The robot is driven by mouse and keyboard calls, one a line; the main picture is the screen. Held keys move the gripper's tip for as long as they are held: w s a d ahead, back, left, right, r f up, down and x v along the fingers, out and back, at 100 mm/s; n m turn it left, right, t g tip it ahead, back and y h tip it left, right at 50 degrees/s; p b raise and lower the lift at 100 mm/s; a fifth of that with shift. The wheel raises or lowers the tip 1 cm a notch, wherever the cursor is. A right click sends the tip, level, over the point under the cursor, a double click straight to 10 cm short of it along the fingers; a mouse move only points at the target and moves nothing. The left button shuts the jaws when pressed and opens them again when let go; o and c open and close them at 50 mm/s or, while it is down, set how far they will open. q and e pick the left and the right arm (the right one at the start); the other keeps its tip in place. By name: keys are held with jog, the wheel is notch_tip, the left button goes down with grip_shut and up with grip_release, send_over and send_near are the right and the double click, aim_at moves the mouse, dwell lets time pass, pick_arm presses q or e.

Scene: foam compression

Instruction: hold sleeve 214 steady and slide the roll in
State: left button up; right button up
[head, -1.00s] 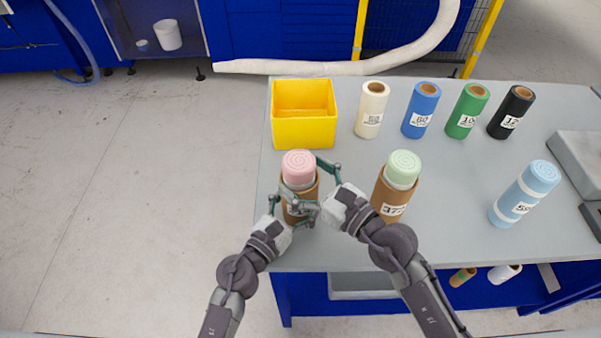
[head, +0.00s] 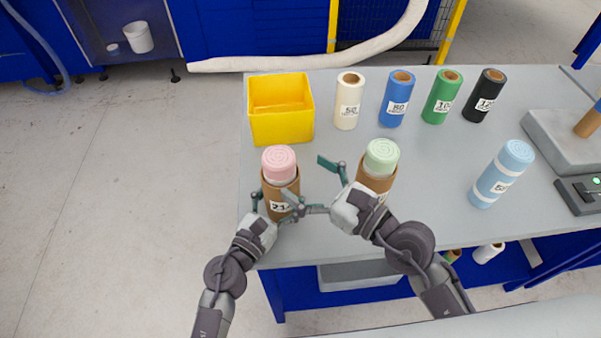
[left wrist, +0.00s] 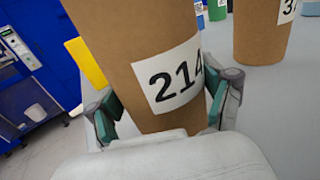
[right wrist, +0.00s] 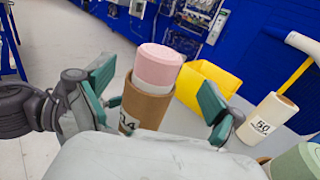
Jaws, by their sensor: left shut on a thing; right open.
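Sleeve 214 (head: 281,202), a brown cardboard tube with a white label, stands upright near the table's left front edge. The pink foam roll (head: 279,160) sits in it with its top part standing above the rim. My left gripper (left wrist: 168,112) is shut around the lower part of sleeve 214, which shows its label in the left wrist view. My right gripper (head: 312,182) is open and empty, to the right of the sleeve. In the right wrist view the pink roll (right wrist: 158,66) and sleeve show between and beyond its open fingers (right wrist: 158,92).
Just right of my right gripper stands another sleeve with a green roll (head: 381,157). A yellow bin (head: 282,128) is behind sleeve 214. White, blue, green and black rolls stand in a back row. A wrapped light blue roll (head: 502,174) and a grey device (head: 565,145) are at right.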

pick_arm(q)
jog(key=shift+f, duration=0.15)
jog(key=o, duration=1.1)
jog(key=v, duration=1.2)
jog(key=shift+s+d, duration=0.1)
